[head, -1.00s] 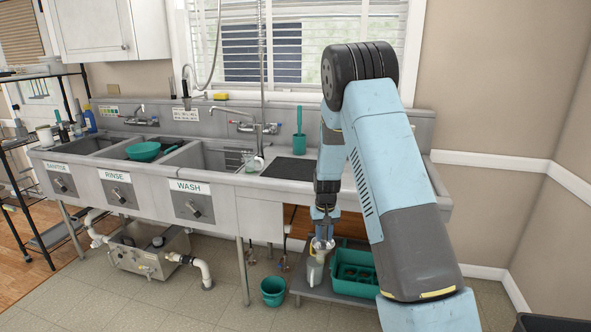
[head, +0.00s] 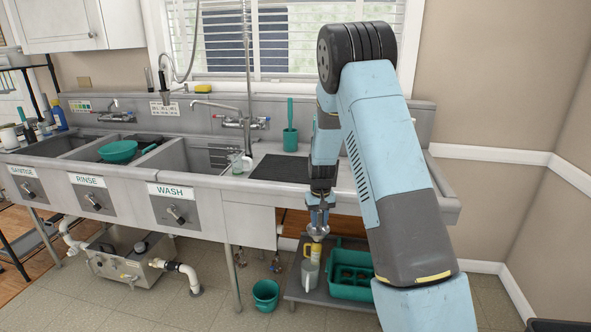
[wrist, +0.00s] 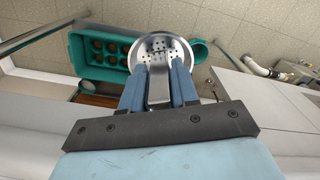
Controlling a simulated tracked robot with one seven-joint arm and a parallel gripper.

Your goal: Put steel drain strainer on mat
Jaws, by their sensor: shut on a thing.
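The steel drain strainer (wrist: 165,44) is a round, shiny bowl with small holes. In the wrist view it sits at the fingertips of my gripper (wrist: 160,74), which is shut on it. In the head view the strainer (head: 318,230) hangs below my gripper (head: 319,212), in front of the counter and lower than its top; its details are small there. The dark mat (head: 277,167) lies flat on the counter right of the wash basin. My arm covers the area by the mat's right end. My gripper is apart from the mat.
A teal brush in a holder (head: 290,137) stands behind the mat, and a clear glass (head: 240,165) stands to its left. The counter's front edge lies between my gripper and the mat. Below are a teal crate (head: 350,288), a jug (head: 309,274) and a teal bucket (head: 265,293).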

